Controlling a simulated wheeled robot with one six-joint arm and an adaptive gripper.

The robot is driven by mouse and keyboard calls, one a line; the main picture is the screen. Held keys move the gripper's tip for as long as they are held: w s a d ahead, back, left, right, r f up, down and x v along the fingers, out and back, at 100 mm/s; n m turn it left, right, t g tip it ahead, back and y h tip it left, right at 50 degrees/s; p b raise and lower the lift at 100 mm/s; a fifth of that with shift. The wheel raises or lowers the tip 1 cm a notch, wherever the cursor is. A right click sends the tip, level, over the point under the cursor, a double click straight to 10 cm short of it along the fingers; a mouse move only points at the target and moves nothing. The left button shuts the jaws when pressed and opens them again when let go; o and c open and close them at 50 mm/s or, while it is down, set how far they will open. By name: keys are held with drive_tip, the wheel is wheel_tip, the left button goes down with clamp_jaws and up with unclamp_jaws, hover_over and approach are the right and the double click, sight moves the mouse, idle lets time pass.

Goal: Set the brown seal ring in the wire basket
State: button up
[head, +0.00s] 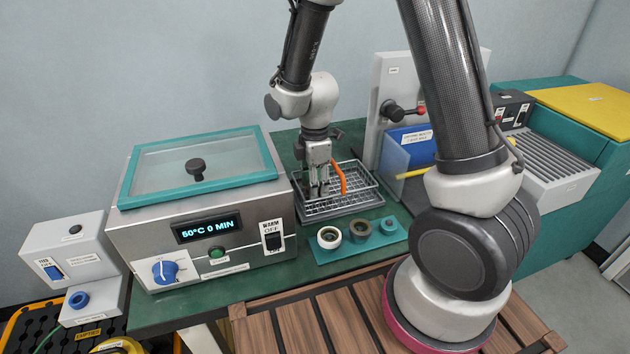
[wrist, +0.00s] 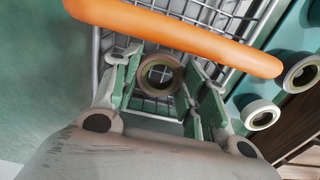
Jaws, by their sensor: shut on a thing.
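A brown seal ring (wrist: 159,75) sits between the green-padded fingers of my gripper (wrist: 158,80) in the wrist view, with basket wires showing through its hole. My gripper is shut on it. In the head view my gripper (head: 319,190) points down inside the left part of the wire basket (head: 352,208). The ring cannot be made out there, and I cannot tell whether it touches the basket floor. The basket's wires (wrist: 240,22) also show in the wrist view. Its orange handle grip (head: 338,177) stands up close beside my gripper.
A teal holder (head: 345,250) with several rings lies in front of the basket. A heated bath (head: 195,215) with a glass lid stands close on the left.

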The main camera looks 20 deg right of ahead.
drive_tip(key=shift+f, duration=0.3)
drive_tip(key=o, duration=1.1)
wheel_tip(320, 180, up, 10)
idle(0.5)
idle(0.3)
